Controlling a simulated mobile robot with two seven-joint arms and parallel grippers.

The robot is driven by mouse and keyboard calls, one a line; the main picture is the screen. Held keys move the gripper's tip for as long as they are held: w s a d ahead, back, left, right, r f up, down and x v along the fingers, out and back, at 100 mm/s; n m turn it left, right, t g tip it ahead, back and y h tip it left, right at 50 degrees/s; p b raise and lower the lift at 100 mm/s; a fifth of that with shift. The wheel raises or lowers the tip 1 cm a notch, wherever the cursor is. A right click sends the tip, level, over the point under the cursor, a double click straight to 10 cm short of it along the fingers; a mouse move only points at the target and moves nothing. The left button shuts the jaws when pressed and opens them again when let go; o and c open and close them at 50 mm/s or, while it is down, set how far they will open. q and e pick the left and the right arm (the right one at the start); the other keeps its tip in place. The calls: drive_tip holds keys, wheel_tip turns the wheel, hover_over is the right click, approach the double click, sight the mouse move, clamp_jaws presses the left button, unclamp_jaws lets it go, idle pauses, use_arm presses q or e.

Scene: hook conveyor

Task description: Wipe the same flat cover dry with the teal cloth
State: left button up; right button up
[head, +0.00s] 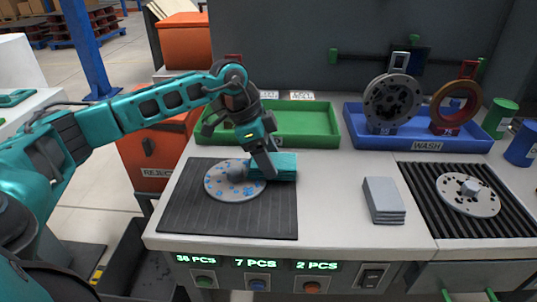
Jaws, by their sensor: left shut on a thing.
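A round flat cover (222,190) with holes and a grey raised hub lies on the dark ribbed mat (190,222). Blue spots show on its face. My left gripper (268,172) points down at the cover's right side, shut on the teal cloth (286,168). The cloth is a folded flat pad at the cover's right edge; I cannot tell whether it touches the cover. My right gripper is not in view.
A green tray (305,140) stands behind the mat. A blue WASH tray (420,146) holds a dark flange and a bronze ring. A stack of grey cloths (383,200) lies on the bench. Another flat cover (455,200) lies on a ribbed black rack. An orange REJECT bin (160,155) is left.

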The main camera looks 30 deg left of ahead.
use_arm(q)
drive_tip(key=shift+f, duration=0.25)
drive_tip(key=shift+s+d+p, duration=0.35)
drive_tip(key=shift+s+d, duration=0.15)
drive_tip(key=shift+s, duration=0.35)
drive_tip(key=shift+s+d+f, duration=0.1)
drive_tip(key=shift+s+d, duration=0.25)
drive_tip(key=shift+s, duration=0.2)
drive_tip(key=shift+s+d+f, duration=0.1)
drive_tip(key=shift+s+d, duration=0.25)
drive_tip(key=shift+s, duration=0.2)
drive_tip(key=shift+w+a+r+p, duration=0.1)
drive_tip(key=shift+w+a+p, duration=0.25)
drive_tip(key=shift+w, duration=0.3)
drive_tip(key=shift+w+a+r+p, duration=0.1)
drive_tip(key=shift+w+a, duration=0.35)
drive_tip(key=shift+w, duration=0.15)
drive_tip(key=shift+w+a+r+p, duration=0.1)
drive_tip(key=shift+w+a+p, duration=0.25)
drive_tip(key=shift+w, duration=0.3)
drive_tip(key=shift+s+d+f+p, duration=0.1)
drive_tip(key=shift+s+d+p, duration=0.4)
drive_tip(key=shift+s, duration=0.4)
drive_tip(key=shift+s+d+f+p, duration=0.1)
drive_tip(key=shift+s+d+p, duration=0.15)
drive_tip(key=shift+s+d, duration=0.5)
drive_tip(key=shift+s+a, duration=0.1)
drive_tip(key=shift+s, duration=0.2)
